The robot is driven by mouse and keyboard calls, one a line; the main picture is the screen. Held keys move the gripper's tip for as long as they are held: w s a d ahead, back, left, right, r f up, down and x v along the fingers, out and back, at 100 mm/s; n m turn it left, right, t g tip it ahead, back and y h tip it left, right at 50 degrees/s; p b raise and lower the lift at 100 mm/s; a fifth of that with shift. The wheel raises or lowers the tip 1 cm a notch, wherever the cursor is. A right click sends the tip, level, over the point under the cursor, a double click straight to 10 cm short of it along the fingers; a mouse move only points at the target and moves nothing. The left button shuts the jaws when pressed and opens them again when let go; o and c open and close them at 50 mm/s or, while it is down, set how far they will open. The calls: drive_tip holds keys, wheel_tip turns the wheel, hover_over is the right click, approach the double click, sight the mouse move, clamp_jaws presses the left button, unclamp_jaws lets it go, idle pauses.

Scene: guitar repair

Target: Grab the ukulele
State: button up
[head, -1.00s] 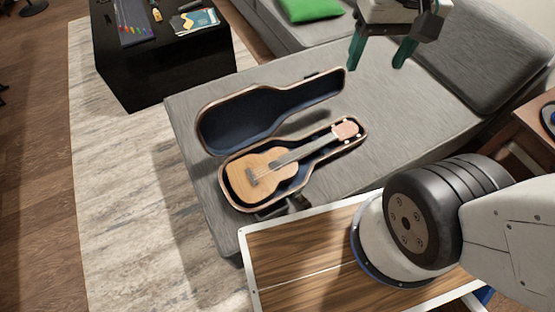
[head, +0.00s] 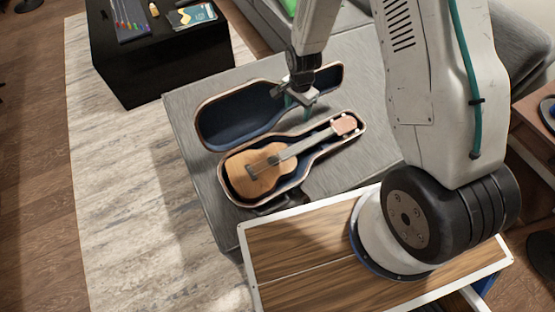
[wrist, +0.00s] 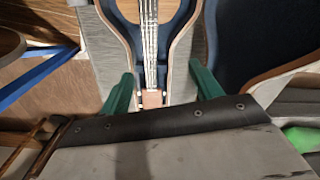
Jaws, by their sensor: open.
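The ukulele (head: 258,172) has a light wood body and lies face up in the open guitar case (head: 222,186). Its neck points to the upper right and its headstock (head: 345,124) rests at the narrow end of the case. The case lid (head: 235,117) stands open behind it. My gripper (head: 303,108) is open and empty, above the case near the neck and the lid. In the wrist view, my green fingers (wrist: 161,90) are spread on either side of the neck and headstock (wrist: 153,97), apart from them. The ukulele body is mostly out of that view.
A black table (head: 150,62) with small items stands at the upper left. A wood-topped surface with a white rim (head: 300,255) is in front. A patterned rug (head: 120,170) covers the floor to the left.

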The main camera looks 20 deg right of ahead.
sight(295, 150)
drive_tip(key=s+f+m, duration=0.1)
drive_tip(key=f, duration=0.3)
drive_tip(key=s+f, duration=0.1)
drive_tip(key=f, duration=0.4)
drive_tip(key=s+f+m, duration=0.1)
drive_tip(key=f, duration=0.4)
drive_tip(key=shift+a+f+m, duration=0.15)
drive_tip(key=shift+a+m, duration=0.05)
drive_tip(key=shift+m, duration=0.1)
drive_tip(key=f, duration=0.7)
drive_tip(key=shift+w+d, duration=0.1)
drive_tip(key=shift+w, duration=0.2)
drive_tip(key=shift+r, duration=0.1)
drive_tip(key=shift+c, duration=0.3)
clamp_jaws()
